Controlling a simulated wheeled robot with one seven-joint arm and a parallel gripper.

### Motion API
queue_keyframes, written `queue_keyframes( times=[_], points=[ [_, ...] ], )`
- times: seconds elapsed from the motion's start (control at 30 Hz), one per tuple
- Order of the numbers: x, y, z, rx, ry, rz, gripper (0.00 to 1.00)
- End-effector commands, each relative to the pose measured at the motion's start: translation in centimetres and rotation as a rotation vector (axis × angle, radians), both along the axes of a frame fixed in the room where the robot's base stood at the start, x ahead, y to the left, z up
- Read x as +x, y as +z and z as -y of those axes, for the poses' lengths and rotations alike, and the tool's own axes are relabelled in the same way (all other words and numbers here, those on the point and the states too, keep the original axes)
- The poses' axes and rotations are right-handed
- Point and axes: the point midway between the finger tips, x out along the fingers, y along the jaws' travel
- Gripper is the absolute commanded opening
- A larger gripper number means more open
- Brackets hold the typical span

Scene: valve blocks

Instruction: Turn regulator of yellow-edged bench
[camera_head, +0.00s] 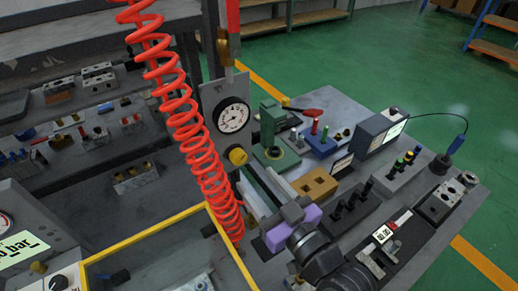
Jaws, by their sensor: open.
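A yellow knob (237,156) sits on a grey upright plate, just under a round white dial gauge (232,117). A smaller yellow knob (59,282) is on a grey panel at the lower left. The yellow-edged bench (150,233) shows its yellow rim at the bottom, left of centre; I cannot tell which knob belongs to it. My gripper (257,178) comes in from the bottom, with a purple and dark body. Two pale bars that look like its open fingers point up and left, ending below and right of the upper yellow knob, seemingly apart from it. Nothing visible is held.
A coiled red hose (190,135) hangs left of the gauge. The grey bench (470,205) on the right carries a wooden block (314,184), a blue block (322,143), a meter box (383,135) and dark fittings.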

Motion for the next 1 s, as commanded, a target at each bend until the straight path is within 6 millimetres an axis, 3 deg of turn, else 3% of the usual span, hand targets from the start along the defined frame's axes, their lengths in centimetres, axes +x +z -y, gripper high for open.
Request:
queue_keyframes(
  times=[0.6,1.0],
  points=[
    [5.8,0.0,-4.0,-0.014,0.001,0.006,0.55],
    [6.4,-0.1,-4.3,-0.016,0.0,0.007,0.55]
  ],
)
